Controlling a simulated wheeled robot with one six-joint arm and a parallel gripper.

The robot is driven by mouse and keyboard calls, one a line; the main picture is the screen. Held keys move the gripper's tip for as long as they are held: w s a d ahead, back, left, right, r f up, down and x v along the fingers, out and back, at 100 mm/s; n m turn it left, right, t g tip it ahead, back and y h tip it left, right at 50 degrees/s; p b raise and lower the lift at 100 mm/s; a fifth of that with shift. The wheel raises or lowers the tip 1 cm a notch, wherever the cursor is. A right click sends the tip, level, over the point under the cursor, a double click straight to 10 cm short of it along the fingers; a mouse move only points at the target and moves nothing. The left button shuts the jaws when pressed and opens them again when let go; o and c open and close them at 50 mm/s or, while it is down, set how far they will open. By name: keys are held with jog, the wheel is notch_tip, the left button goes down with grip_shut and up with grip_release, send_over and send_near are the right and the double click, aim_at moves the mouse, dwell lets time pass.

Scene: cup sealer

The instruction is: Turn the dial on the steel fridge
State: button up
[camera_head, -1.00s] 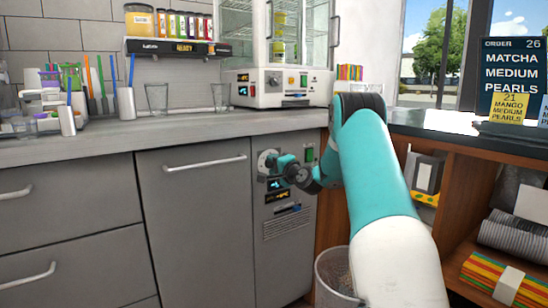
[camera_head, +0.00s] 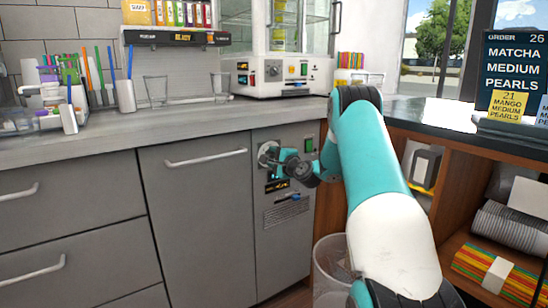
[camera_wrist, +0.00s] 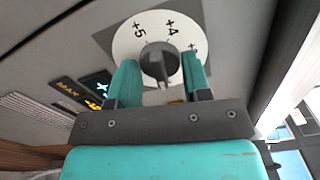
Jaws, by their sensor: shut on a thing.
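The steel fridge (camera_head: 205,225) is a grey front under the counter, with a handled door and a control panel on its right. The dial (camera_head: 266,152) is at the top of that panel. In the wrist view the dial (camera_wrist: 130,42) is a white disc with a dark knob (camera_wrist: 160,62); "+5" and "+4" marks show. My gripper (camera_head: 281,158) is at the dial, coming from the right. In the wrist view my gripper (camera_wrist: 158,75) has its teal fingers on either side of the knob, shut on it. The digits on the display (camera_wrist: 95,88) are partly cut off by a finger.
A green switch (camera_head: 309,144) sits right of the dial. A clear bin (camera_head: 331,265) stands on the floor below my arm. The counter (camera_head: 120,145) above holds cups and straws. An open wooden shelf (camera_head: 455,210) is on the right.

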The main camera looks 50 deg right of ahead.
jog(key=o, duration=0.9)
jog(key=b+v, duration=0.3)
jog(key=v, duration=1.4)
jog(key=shift+s+d+f+b, duration=0.1)
jog(key=shift+s+b, duration=0.1)
jog(key=shift+b, duration=0.15)
